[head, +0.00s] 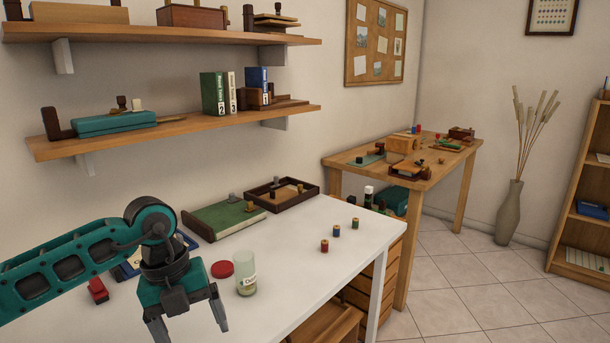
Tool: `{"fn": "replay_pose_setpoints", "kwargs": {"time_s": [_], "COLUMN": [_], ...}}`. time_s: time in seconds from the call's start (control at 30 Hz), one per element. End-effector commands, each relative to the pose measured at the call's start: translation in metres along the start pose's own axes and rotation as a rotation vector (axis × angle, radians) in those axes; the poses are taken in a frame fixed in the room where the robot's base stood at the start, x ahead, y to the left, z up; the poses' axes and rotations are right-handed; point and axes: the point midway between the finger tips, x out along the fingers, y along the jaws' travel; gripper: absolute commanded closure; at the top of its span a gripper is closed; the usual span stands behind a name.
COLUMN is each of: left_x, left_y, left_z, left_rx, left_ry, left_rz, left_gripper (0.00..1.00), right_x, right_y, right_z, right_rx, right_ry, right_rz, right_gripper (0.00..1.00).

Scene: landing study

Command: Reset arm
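My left gripper (187,326) hangs over the left part of the white table (285,285), pointing down. Its two fingers are spread apart and nothing shows between them. My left arm comes in from the left edge. My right arm and gripper do not show.
Near the gripper are a glass jar (246,275), a red lid (222,269) and a small red object (97,290). A green board (225,217) and a dark tray (272,200) lie at the back. Small spools (337,231) stand at right. Shelves (180,130) hang above.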

Motion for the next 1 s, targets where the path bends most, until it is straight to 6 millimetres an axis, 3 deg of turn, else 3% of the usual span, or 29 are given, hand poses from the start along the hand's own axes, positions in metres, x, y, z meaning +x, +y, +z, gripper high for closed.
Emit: {"fn": "replay_pose_setpoints", "kwargs": {"time_s": [0.13,0.27,0.4,0.57,0.67,0.77,0.87,1.0], "left_x": [0.025,0.029,0.009,-0.027,-0.040,-0.039,-0.021,0.032], "left_y": [-0.050,-0.096,-0.142,-0.167,-0.165,-0.148,-0.117,-0.055], "left_z": [-0.051,-0.101,-0.146,-0.155,-0.140,-0.115,-0.090,-0.073], "left_rx": [0.108,0.156,0.108,-0.118,-0.345,-0.628,-0.951,-1.429], "left_ry": [0.186,0.353,0.516,0.609,0.611,0.569,0.495,0.355], "left_rz": [-0.249,-0.533,-0.916,-1.339,-1.551,-1.704,-1.779,-1.736], "left_gripper": [0.12,0.12,0.12,0.12,0.12,0.12,0.12,0.12], "right_x": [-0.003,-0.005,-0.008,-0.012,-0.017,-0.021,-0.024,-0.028], "right_y": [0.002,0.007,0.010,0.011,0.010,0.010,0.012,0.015], "right_z": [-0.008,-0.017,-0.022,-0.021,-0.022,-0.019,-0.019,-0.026], "right_rx": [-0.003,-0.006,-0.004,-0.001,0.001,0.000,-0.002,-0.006], "right_ry": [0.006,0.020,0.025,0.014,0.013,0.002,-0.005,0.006], "right_rz": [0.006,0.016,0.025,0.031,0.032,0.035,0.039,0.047], "right_gripper": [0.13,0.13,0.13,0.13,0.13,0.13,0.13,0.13]}}
